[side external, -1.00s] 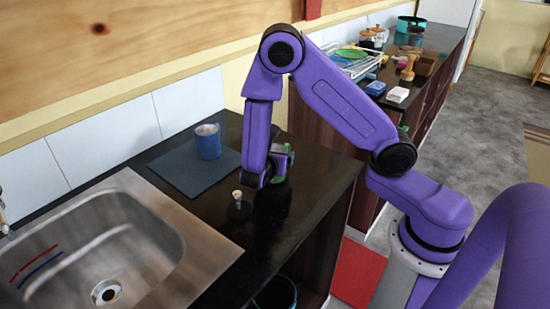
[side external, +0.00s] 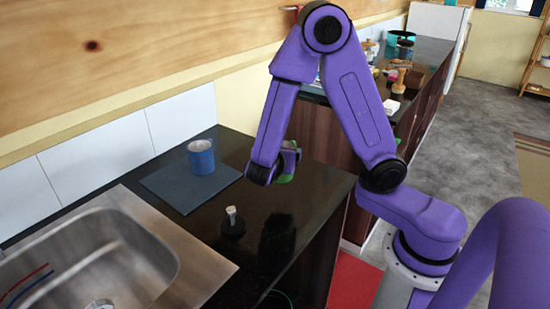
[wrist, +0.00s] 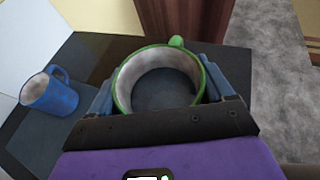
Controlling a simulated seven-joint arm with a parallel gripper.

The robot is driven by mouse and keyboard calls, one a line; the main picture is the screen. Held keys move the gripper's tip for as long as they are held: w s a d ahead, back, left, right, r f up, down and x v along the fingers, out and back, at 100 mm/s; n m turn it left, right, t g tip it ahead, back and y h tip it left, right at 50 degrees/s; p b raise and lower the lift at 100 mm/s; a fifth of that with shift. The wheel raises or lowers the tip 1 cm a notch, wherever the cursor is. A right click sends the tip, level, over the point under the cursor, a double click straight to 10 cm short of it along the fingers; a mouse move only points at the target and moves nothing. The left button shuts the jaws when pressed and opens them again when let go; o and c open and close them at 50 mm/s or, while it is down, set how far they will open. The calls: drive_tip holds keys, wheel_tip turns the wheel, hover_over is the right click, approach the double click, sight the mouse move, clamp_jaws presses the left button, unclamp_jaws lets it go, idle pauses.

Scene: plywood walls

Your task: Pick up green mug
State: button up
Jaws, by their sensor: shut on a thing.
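The green mug (wrist: 117,88) has a green rim and handle and a pale inside. In the wrist view it sits between the two fingers of my gripper (wrist: 172,92), which is shut on it. In the side view my gripper (side external: 283,162) is above the black counter, and only a sliver of the green mug (side external: 291,166) shows behind it. The mug is off the counter, with a dark shadow below it.
A blue mug (side external: 201,158) stands on a dark mat (side external: 173,188) to the left. A small black stopper-like item with a pale top (side external: 232,222) is on the counter (side external: 285,240). A steel sink (side external: 215,262) is at the lower left. Clutter stands on the far counter.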

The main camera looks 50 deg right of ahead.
drive_tip(key=shift+s+r, duration=0.3)
drive_tip(key=shift+r, duration=0.1)
drive_tip(key=s+r, duration=0.3)
drive_tip(key=s, duration=0.5)
drive_tip(key=shift+s+a+r, duration=0.3)
drive_tip(key=shift+a+r, duration=0.1)
drive_tip(key=shift+a, duration=0.05)
drive_tip(key=shift+r, duration=3.1)
drive_tip(key=w+a+f+n+t+y, duration=0.1)
drive_tip(key=w+f+n+t+y, duration=0.1)
drive_tip(key=w, duration=0.5)
drive_tip(key=w+a+f+n+t+y, duration=0.2)
drive_tip(key=w+n+t+y, duration=0.3)
drive_tip(key=w+n, duration=0.3)
drive_tip(key=shift+f+t+y, duration=0.3)
drive_tip(key=shift+f+y, duration=0.5)
drive_tip(key=shift+f, duration=0.05)
drive_tip(key=shift+w, duration=0.1)
